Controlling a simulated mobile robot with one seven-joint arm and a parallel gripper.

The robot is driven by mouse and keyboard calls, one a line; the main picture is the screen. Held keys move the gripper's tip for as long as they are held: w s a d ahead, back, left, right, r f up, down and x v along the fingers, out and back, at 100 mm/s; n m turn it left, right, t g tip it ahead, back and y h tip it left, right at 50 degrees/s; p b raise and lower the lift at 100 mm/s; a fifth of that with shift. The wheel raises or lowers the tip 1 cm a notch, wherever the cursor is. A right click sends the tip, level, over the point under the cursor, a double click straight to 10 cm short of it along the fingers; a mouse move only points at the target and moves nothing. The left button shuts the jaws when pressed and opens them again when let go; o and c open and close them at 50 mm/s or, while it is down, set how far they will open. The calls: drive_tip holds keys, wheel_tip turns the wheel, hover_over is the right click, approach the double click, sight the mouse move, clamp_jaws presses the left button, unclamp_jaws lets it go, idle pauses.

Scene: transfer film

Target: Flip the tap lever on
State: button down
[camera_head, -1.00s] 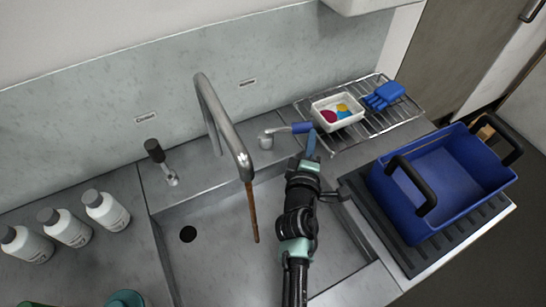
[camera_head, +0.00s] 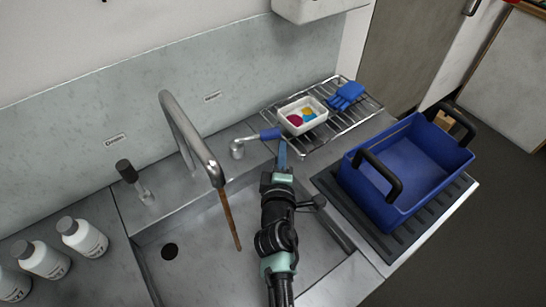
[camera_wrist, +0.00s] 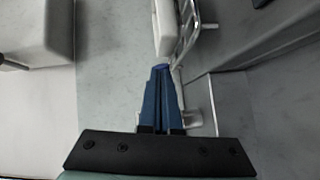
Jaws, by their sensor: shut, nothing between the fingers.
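The tap lever (camera_head: 268,134) has a blue handle on a grey metal base (camera_head: 238,150), right of the curved metal spout (camera_head: 190,135). The handle points right, toward the wire rack. My gripper (camera_head: 281,152) is shut and empty, its blue fingers right at the lever's free end. Whether they touch it I cannot tell. In the wrist view the shut fingers (camera_wrist: 161,100) point toward the rack, and the lever cannot be made out clearly. A thin brown streak (camera_head: 230,220) runs from the spout's mouth down into the sink (camera_head: 190,245).
A wire rack (camera_head: 345,125) holds a white tray (camera_head: 290,108) and a blue glove (camera_head: 345,95). A blue crate (camera_head: 415,160) stands on a black mat at right. A black-topped fitting (camera_head: 127,170) and white bottles (camera_head: 82,237) are at left.

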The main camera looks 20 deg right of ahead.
drive_tip(key=s+d+r+p, duration=0.1)
drive_tip(key=s+d+p, duration=0.3)
drive_tip(key=s+p, duration=0.4)
drive_tip(key=shift+s+d+r+p, duration=0.25)
drive_tip(key=shift+s+d+p, duration=0.15)
drive_tip(key=shift+s, duration=0.3)
